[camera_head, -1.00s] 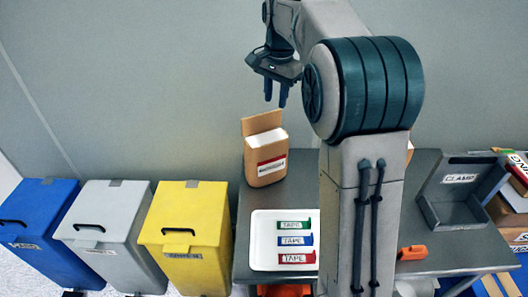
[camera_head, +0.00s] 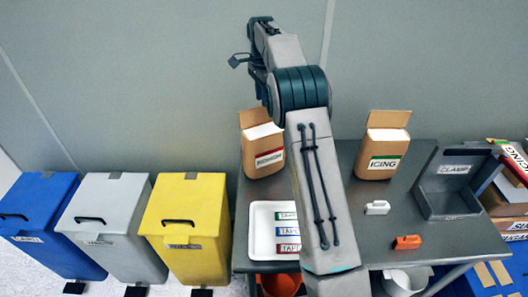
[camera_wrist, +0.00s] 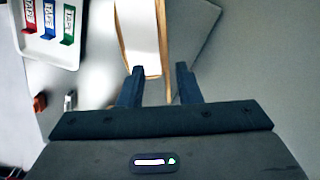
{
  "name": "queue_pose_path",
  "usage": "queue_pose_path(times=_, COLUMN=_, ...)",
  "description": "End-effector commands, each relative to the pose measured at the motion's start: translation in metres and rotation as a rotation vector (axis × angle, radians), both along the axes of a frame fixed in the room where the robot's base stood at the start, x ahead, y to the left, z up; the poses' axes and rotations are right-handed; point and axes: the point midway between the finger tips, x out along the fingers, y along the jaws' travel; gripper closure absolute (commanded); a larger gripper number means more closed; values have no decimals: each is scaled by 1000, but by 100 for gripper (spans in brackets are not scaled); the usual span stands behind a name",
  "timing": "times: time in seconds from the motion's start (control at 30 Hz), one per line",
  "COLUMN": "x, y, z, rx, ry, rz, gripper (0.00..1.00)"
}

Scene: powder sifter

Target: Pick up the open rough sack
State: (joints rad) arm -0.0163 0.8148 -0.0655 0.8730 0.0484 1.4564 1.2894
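The open rough sack (camera_head: 263,150) is a brown, box-like sack with a raised back flap, white top and red label. It stands upright on the grey table behind the white tray. In the wrist view its white top and thin brown edge (camera_wrist: 160,38) show just beyond my fingertips. My gripper (camera_wrist: 159,75) is open and empty, with the brown edge lined up between its fingers. I cannot tell how far above the sack the fingers are.
The white tray (camera_head: 258,253) holds green, blue and red tape pieces. A second open sack labelled ICING (camera_head: 382,155) stands to the right. White (camera_head: 377,207) and orange (camera_head: 407,242) clips lie near the grey clamp box (camera_head: 418,190). Yellow (camera_head: 185,220), grey and blue bins stand left.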

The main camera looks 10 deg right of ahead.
Motion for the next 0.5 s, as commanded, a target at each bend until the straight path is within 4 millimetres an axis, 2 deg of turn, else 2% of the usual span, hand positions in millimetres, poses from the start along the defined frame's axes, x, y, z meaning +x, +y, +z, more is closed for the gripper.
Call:
queue_pose_path(times=0.1, x=0, y=0, z=-18, rx=0, ry=1, rz=0, gripper=69)
queue_pose_path(times=0.37, x=1, y=3, z=-37, rx=0, ry=2, rz=1, gripper=69)
queue_pose_path(times=0.5, x=5, y=9, z=-57, rx=-1, ry=4, rz=3, gripper=69)
